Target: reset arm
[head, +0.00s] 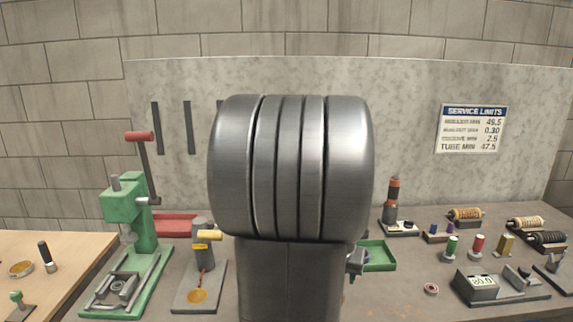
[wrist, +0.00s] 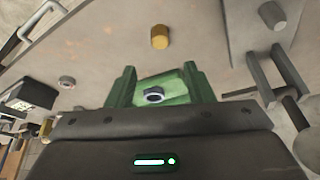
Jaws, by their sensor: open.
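In the wrist view, my gripper (wrist: 158,70) shows at the lower middle. Its two green fingers stand apart, with nothing held between them. Beyond and between them is a green surface with a small dark ring-like part (wrist: 153,95) on it. It looks like the green tray (head: 380,257), which stands right of centre in the head view. I cannot tell whether the fingers touch it. In the head view, my own large grey arm link fills the middle and hides the bench behind it.
A green press (head: 145,215) with a red-handled lever and a yellow-topped grey fixture (head: 203,250) stand left. A display box (head: 482,285), spools (head: 465,215) and small cylinders crowd the right. A grey panel (head: 410,110) closes off the back.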

